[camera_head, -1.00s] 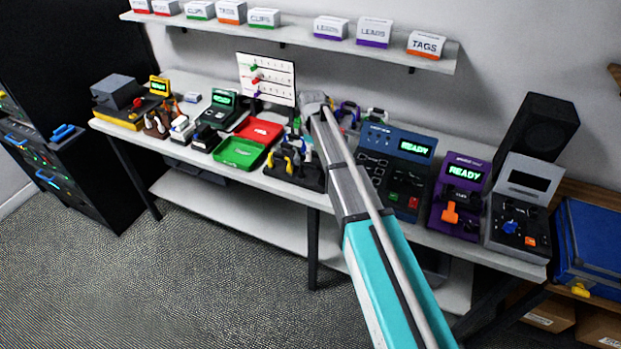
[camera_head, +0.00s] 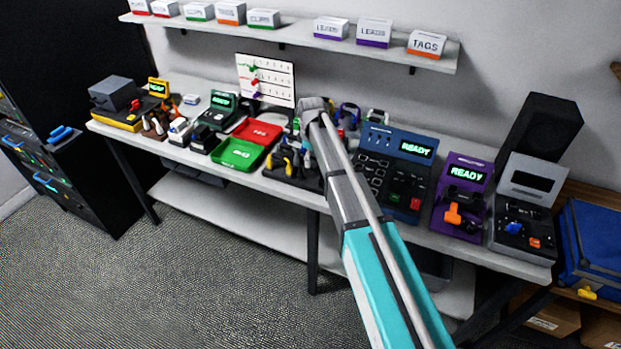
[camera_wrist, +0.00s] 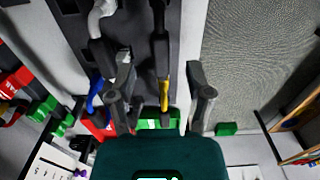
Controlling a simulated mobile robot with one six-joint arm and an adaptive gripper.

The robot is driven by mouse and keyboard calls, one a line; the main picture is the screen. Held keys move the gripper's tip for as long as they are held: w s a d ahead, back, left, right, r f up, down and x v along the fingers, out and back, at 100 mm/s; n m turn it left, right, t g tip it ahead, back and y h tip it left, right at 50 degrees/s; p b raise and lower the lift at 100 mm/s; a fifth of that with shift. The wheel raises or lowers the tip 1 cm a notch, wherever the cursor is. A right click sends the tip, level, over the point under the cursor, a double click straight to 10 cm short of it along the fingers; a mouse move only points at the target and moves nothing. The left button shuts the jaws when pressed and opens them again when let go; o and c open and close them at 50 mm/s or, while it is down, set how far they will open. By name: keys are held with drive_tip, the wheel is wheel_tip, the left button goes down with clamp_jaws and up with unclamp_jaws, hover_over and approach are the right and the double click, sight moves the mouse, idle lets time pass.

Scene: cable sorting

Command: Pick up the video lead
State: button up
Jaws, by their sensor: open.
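My gripper (camera_wrist: 150,72) is open in the wrist view, its two dark fingers spread wide. A dark lead with a yellow part (camera_wrist: 163,85) lies between the fingers as seen from the wrist; I cannot tell how far below them it is. A blue lead (camera_wrist: 95,95) shows beside the left finger. In the head view, a dark holder (camera_head: 292,172) with yellow-ended leads stands on the bench just left of my wrist, which hides the gripper's fingers. I cannot tell which lead is the video lead.
A green tray (camera_head: 238,154) and a red tray (camera_head: 257,131) lie left of the holder. A blue tester (camera_head: 395,170), a purple tester (camera_head: 461,196) and a grey device (camera_head: 522,205) stand to the right. A white board (camera_head: 266,79) and a shelf (camera_head: 290,32) are behind.

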drive_tip(key=shift+a+f+b, duration=0.1)
drive_tip(key=shift+f+b, duration=1.3)
drive_tip(key=shift+f, duration=0.25)
clamp_jaws()
